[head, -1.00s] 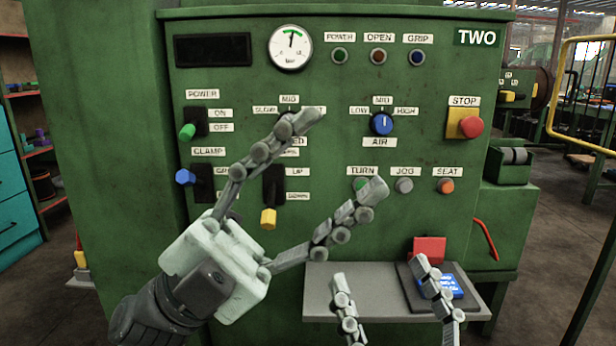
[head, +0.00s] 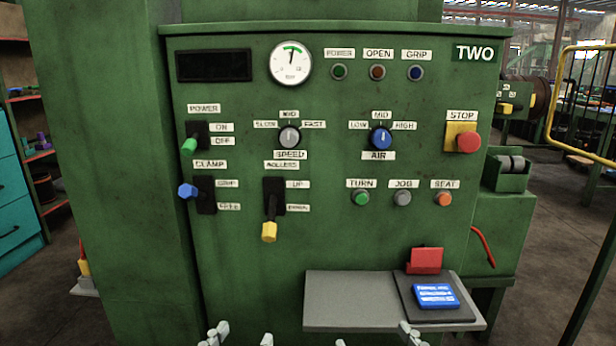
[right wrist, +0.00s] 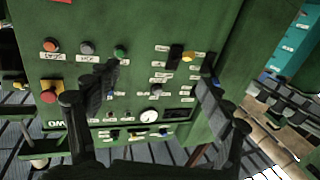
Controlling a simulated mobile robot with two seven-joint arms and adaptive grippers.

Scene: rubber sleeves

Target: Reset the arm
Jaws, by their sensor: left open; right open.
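The green control panel (head: 335,230) marked TWO faces me. My left gripper (head: 242,334) shows only its fingertips at the bottom edge, apart and empty, below the panel. My right gripper (head: 375,338) also shows only fingertips, at the bottom edge below the grey shelf (head: 350,302). In the right wrist view, the right gripper (right wrist: 155,88) is open, with the panel upside down behind its fingers and nothing between them. The green-handled power lever (head: 191,143), blue-handled clamp lever (head: 190,191) and yellow-handled rollers lever (head: 270,228) are free of both grippers.
The shelf juts out at the panel's lower right, carrying a dark pad with a blue labelled block (head: 436,295) and a red piece (head: 425,260). A red stop button (head: 468,141) sits at right. A yellow railing (head: 552,95) stands farther right. Space before the panel is clear.

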